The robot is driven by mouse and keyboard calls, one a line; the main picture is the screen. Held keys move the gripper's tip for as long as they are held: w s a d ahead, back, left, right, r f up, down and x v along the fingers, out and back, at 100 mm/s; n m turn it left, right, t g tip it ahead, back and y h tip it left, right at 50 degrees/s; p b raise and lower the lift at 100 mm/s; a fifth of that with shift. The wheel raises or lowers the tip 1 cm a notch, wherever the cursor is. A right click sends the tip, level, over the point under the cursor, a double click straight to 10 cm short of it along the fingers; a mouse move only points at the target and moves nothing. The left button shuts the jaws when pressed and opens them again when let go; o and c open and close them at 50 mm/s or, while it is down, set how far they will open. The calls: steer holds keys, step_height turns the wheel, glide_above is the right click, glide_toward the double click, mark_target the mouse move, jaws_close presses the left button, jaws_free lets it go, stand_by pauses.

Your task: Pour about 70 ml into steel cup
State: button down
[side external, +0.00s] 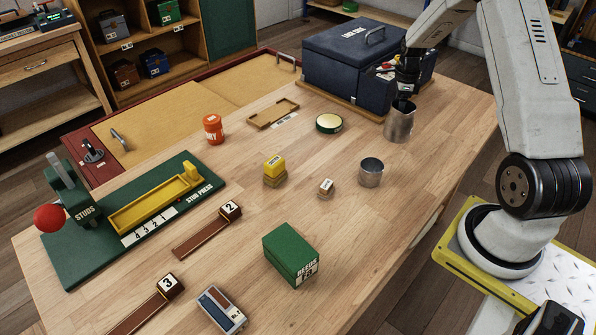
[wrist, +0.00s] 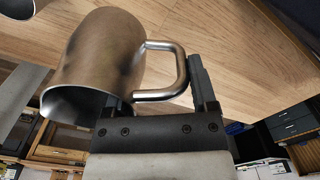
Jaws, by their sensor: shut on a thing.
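A steel pitcher (side external: 398,124) stands roughly upright at the far right of the bench; I cannot tell whether its base touches the wood. My gripper (side external: 407,84) is at its rim from above, shut on its handle. In the wrist view the pitcher (wrist: 98,58) fills the left half, and its looped handle (wrist: 180,68) lies between the fingers of my gripper (wrist: 160,92). The steel cup (side external: 371,173) stands upright on the bench, nearer the camera and left of the pitcher, apart from it. No liquid shows in either vessel.
A dark blue case (side external: 340,58) stands close behind the pitcher. A small labelled block (side external: 326,188) sits left of the cup, and a round tin (side external: 329,123) lies left of the pitcher. A green box (side external: 291,254) stands nearer the camera. Bare wood lies between pitcher and cup.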

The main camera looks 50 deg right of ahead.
steer(key=w+a+f+n, duration=0.2)
steer(key=w+a, duration=0.1)
steer(key=w, duration=0.1)
steer(key=w+a+f+n, duration=0.1)
steer(key=w+a+f, duration=0.1)
steer(key=w, duration=0.3)
steer(key=w+a+f+n, duration=0.2)
steer(key=w+a, duration=0.2)
steer(key=shift+w+a+f+n, duration=0.1)
steer(key=shift+w+a+n, duration=0.1)
steer(key=shift+a+n, duration=0.1)
steer(key=shift+s, duration=0.15)
steer(key=s+a+r+t+h, duration=0.4)
steer(key=s+t, duration=0.4)
steer(key=t, duration=0.2)
step_height(320, 180, up, 3)
steer(key=shift+f+h+b, duration=0.1)
steer(key=shift+h+b, duration=0.25)
steer(key=shift+h, duration=0.25)
steer(key=shift+s+a+r+t+h+b, duration=0.3)
steer(key=shift+s+r+t, duration=0.25)
steer(key=shift+t, duration=0.35)
steer(key=shift+s, duration=0.1)
steer(key=shift+s+a+r+t+h+b, duration=0.1)
steer(key=shift+s+r+t+h+b, duration=0.15)
steer(key=shift+t+b, duration=0.2)
steer(key=shift+b, duration=0.3)
